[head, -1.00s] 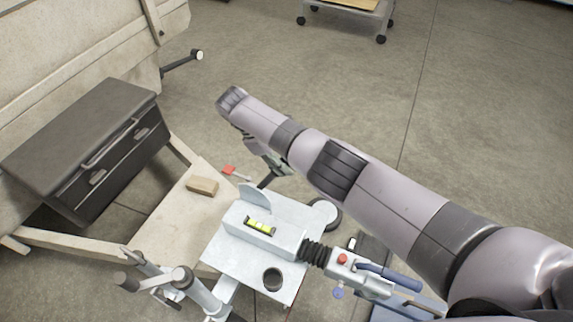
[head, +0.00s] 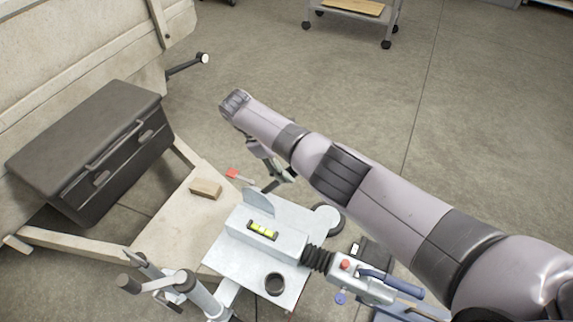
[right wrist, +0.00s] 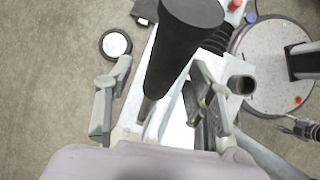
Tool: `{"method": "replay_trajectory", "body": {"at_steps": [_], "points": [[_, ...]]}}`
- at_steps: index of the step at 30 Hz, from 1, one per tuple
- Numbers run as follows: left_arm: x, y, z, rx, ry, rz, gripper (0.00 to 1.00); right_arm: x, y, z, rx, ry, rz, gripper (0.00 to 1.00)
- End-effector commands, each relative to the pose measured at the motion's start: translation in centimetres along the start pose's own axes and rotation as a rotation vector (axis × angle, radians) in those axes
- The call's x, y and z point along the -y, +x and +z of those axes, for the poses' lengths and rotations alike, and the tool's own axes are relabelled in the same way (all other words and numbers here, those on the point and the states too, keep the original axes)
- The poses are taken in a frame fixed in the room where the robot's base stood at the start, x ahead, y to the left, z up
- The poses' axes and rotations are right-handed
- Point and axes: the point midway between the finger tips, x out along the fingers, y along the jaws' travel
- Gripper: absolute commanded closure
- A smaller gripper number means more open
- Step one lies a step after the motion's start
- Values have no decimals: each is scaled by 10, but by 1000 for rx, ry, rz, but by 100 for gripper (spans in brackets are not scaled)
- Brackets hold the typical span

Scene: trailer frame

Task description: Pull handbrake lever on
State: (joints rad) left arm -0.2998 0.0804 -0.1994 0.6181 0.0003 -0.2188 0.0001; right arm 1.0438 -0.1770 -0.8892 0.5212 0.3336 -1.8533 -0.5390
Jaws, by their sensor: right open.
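The handbrake lever shows in the right wrist view as a thick black grip (right wrist: 182,45) on a thinner rod, standing up towards the camera. In the head view only a short dark piece of the lever (head: 271,186) shows beside the grey plate; the arm and gripper hide the rest. My right gripper (head: 279,178) is over this spot, its fingers apart. In the right wrist view the gripper (right wrist: 155,108) has one finger on each side of the lever, with clear space at the left finger. Contact at the right finger cannot be told. My left gripper is not in view.
The coupling housing (head: 267,238) carries a yellow spirit level (head: 263,230); a black ring (head: 275,283) lies nearby. A crank post (head: 185,282) stands at lower left. A wood block (head: 206,189) and a red-ended item (head: 233,173) lie on the drawbar boards. A black toolbox (head: 92,150) is left.

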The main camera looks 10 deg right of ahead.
Motion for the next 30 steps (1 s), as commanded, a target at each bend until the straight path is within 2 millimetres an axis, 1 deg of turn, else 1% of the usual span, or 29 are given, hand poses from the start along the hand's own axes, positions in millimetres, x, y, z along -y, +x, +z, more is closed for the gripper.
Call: {"method": "replay_trajectory", "body": {"at_steps": [9, 13, 18, 30], "points": [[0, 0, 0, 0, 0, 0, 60, 0, -51, -1, -4, -1, 4, 51], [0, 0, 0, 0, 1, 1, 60, 0, -66, -1, -3, 0, 3, 51], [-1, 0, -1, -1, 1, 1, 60, 0, -73, -1, -2, 0, 2, 51], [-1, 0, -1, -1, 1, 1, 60, 0, -73, -1, -3, -1, 2, 51]]}}
